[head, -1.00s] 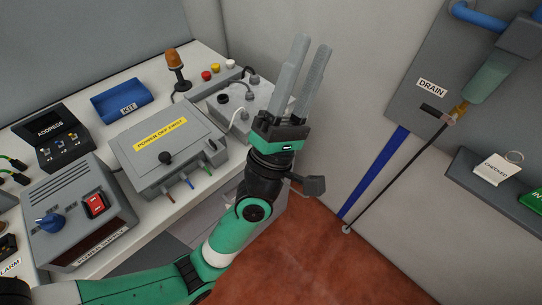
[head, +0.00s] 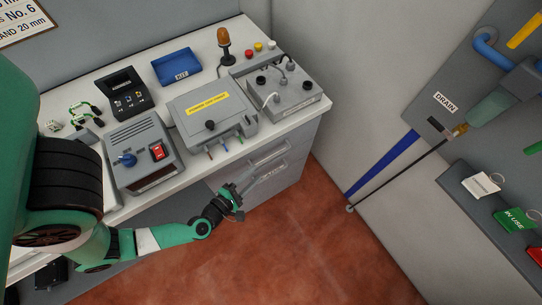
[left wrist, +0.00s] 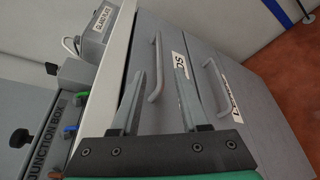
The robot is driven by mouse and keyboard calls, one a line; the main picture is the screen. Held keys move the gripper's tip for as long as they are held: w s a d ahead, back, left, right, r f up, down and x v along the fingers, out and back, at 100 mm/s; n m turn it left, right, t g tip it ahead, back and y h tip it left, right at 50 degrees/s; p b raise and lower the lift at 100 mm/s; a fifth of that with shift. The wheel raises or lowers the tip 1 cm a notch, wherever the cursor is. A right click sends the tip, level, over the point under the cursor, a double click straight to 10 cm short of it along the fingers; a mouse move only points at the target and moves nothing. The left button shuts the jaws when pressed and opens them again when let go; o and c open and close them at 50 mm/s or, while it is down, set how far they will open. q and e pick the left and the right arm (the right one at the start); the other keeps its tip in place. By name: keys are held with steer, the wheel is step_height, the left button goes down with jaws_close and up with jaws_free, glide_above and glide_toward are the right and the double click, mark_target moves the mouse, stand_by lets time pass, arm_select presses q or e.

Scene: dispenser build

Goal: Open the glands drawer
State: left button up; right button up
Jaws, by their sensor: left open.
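A grey drawer cabinet (head: 285,165) stands under the right end of the bench. In the left wrist view two drawer fronts lie side by side, each with a bar handle and a white label. The upper drawer's handle (left wrist: 156,70) shows between my finger tips; its label (left wrist: 180,66) is partly hidden behind a finger. The lower drawer's handle (left wrist: 217,85) is to the right, with its label (left wrist: 231,96) too blurred to read. Both drawers look shut. My left gripper (head: 247,178) is open and empty in front of the cabinet; contact with the handle cannot be told. My right gripper is out of view.
The bench top above holds a junction box (head: 205,118), a grey gland plate box (head: 290,95), a power supply (head: 140,160) and a blue kit tray (head: 177,68). The red floor (head: 300,235) is clear. A wall panel (head: 450,75) stands at the right.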

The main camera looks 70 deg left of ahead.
mark_target(271, 158)
arm_select(q)
steer(key=b+x, duration=0.2)
steer(key=x, duration=0.8)
steer(key=shift+w+a, duration=0.15)
steer(key=shift+w, duration=0.05)
jaws_close()
stand_by(0.9)
